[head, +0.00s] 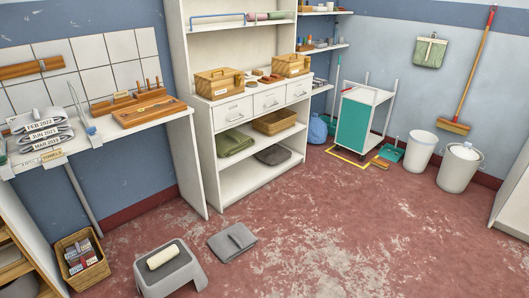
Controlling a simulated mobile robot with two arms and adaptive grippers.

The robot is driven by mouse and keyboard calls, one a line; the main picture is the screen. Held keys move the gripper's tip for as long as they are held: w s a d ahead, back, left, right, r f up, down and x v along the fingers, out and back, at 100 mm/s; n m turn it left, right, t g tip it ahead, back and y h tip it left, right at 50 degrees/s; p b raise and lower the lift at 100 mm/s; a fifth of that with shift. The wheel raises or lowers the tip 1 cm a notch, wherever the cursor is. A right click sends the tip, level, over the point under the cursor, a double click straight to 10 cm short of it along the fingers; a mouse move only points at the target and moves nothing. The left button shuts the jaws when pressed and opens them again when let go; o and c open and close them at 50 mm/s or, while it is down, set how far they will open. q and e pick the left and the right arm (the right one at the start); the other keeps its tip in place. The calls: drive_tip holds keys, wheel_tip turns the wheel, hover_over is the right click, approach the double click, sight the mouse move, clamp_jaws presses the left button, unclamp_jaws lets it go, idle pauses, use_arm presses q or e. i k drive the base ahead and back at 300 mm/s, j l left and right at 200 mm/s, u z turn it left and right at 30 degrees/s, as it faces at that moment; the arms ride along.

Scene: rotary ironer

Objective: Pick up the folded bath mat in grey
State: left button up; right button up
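Two grey folded textiles show in the head view, and I cannot tell for certain which is the bath mat. One flat grey folded piece (232,242) lies on the red floor, right of a grey step stool, with a raised strip across its top. A darker grey folded piece (273,155) lies on a low shelf of the white cabinet, below the wicker basket. Both lie free of any gripper. Neither of my grippers is in view.
The grey step stool (172,277) has a cream roll (168,256) on top. A green folded cloth (235,143) lies on the white cabinet (208,155). A wicker basket (82,260) stands at the left. The floor (340,230) at centre and right is clear.

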sight(233, 240)
drive_tip(key=i+l+z, duration=0.1)
drive_tip(key=i+z, duration=0.3)
drive_tip(key=i, duration=1.1)
